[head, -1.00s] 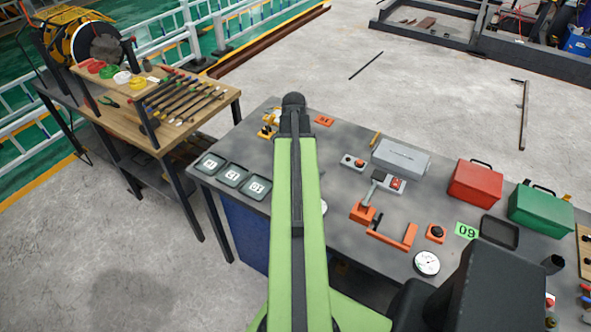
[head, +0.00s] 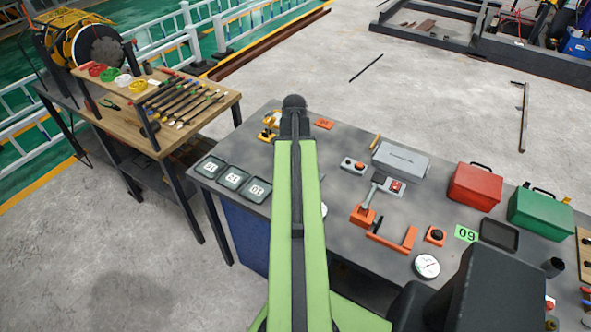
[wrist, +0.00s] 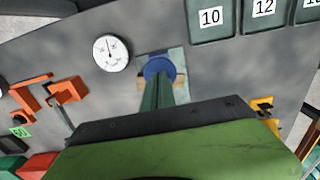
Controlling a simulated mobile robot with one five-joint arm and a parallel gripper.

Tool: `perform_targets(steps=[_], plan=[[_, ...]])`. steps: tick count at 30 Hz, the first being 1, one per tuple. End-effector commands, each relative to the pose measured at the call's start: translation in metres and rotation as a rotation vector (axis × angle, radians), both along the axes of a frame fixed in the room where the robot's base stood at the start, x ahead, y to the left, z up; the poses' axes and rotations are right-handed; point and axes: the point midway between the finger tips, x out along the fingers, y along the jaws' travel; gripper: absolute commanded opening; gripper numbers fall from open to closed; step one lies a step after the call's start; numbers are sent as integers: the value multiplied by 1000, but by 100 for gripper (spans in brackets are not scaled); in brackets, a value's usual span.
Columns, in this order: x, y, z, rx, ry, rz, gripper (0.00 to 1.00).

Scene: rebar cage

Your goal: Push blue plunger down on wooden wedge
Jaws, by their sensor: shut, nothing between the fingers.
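The blue plunger (wrist: 160,68) shows in the wrist view as a round blue cap near the upper middle. It sits over a pale plate (wrist: 177,57). A tan wooden edge, likely the wooden wedge (wrist: 143,82), shows beside it, mostly covered. My gripper (wrist: 158,82) is shut and empty, its dark green fingers pointing at the plunger and overlapping its near edge. I cannot tell whether the tips touch it. In the head view my green arm hides the gripper, plunger and wedge.
A white dial (wrist: 111,52) lies left of the plunger, with an orange clamp (wrist: 70,92) farther left. Numbered trays (wrist: 212,20) are at the upper right. A yellow-and-black item (wrist: 263,105) sits at right. The grey bench (head: 345,232) also holds red (head: 475,187) and green boxes (head: 540,212).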

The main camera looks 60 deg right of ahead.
Motion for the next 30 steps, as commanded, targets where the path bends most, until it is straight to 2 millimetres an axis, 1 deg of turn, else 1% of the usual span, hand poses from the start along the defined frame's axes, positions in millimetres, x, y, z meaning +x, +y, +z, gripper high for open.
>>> perform_targets(steps=[1,17,19,30], plan=[[0,0,11,0,0,0,0],[0,0,59,0,0,0,0],[0,0,61,0,0,-1,0],[0,0,59,0,0,-1,0]])
